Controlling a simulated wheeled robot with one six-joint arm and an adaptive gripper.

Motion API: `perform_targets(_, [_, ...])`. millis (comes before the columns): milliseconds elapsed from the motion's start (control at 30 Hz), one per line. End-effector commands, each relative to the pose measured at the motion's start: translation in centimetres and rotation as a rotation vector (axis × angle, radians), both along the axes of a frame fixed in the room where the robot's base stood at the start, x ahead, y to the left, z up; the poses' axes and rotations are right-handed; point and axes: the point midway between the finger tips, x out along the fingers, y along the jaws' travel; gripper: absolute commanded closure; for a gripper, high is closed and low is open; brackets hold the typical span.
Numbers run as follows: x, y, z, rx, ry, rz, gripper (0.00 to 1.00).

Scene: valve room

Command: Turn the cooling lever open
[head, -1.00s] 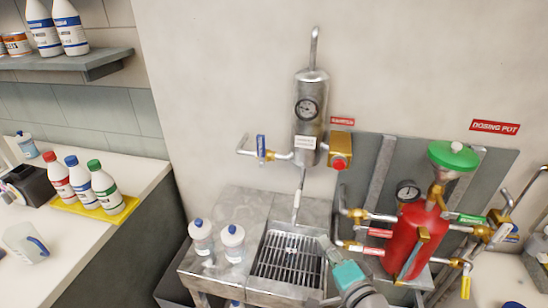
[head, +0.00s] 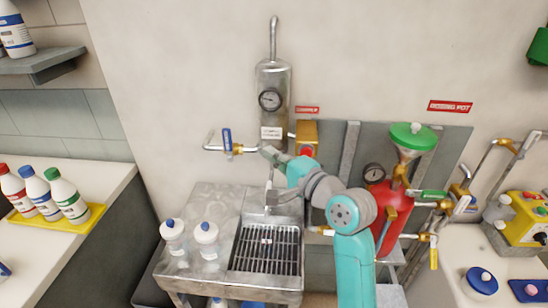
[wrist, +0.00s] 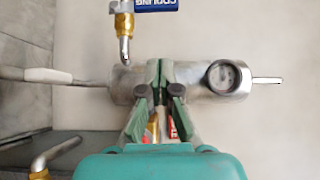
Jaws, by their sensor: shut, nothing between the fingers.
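The cooling lever (head: 227,138) is a blue handle on a brass valve, in a pipe left of the steel cylinder (head: 272,100). In the head view it stands upright, across the pipe. In the wrist view part of the blue lever (wrist: 155,4) shows at the top edge with white lettering; the rest is cut off. My gripper (head: 270,153) is in front of the cylinder's lower end, right of the lever and apart from it. In the wrist view my gripper (wrist: 160,75) has its fingers together and empty, with the cylinder behind.
A yellow box (head: 306,132) is right of the cylinder, partly behind my arm. A red pot with a green lid (head: 414,136) stands further right. Two bottles (head: 207,240) stand beside the drain grate (head: 265,248). The wall left of the lever is clear.

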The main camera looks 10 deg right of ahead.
Motion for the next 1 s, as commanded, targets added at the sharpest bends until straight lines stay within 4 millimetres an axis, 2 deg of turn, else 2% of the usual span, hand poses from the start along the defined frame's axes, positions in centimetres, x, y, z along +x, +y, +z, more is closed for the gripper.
perform_targets(333, [5.8,3.1,0.0,-0.001,0.0,0.002,1.0])
perform_targets(600, [6.6,6.2,0.0,-0.001,0.0,0.001,1.0])
perform_targets(1000, [6.8,6.7,0.0,-0.001,0.0,-0.001,1.0])
